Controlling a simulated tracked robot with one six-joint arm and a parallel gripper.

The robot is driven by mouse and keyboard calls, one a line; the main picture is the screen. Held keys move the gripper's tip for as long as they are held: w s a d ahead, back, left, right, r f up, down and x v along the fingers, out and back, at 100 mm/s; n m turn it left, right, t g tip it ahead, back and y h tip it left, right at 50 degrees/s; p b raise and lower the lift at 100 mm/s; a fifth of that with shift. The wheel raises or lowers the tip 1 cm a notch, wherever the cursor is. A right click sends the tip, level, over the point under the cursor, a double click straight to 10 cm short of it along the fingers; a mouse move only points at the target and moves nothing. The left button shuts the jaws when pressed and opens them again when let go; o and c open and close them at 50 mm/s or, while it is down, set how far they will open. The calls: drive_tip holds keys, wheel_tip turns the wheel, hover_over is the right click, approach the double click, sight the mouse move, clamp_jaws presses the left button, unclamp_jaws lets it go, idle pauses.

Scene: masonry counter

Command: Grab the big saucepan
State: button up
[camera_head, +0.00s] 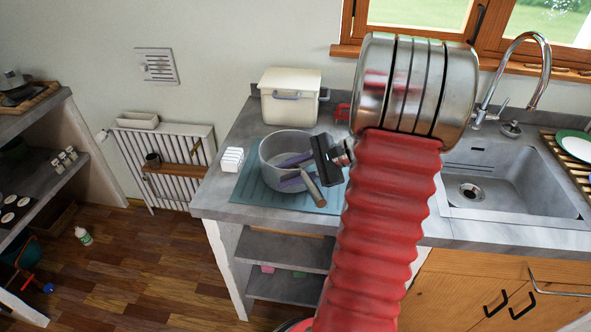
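The big saucepan (270,180) is a grey metal pot standing upright on a blue mat (248,190) on the counter. Its brown handle (315,192) points toward the front right. My gripper (284,174) comes in from the right, with a black body and two purple fingers. The fingers are apart: one shows over the inside of the pan, the other lower, by its near wall and the handle's base. The near rim seems to lie between them. Whether either finger touches the pan cannot be told. My red arm hides part of the counter to the right.
A white box (245,160) stands left of the saucepan. A cream lidded container (289,105) stands behind it near the wall. The sink (480,190) with a tap is at the right. The counter's front edge (262,219) is close to the mat.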

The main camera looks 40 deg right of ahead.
clamp_jaws()
drive_tip(key=shift+r, duration=0.15)
wheel_tip(320, 180, up, 10)
idle(0.8)
idle(0.4)
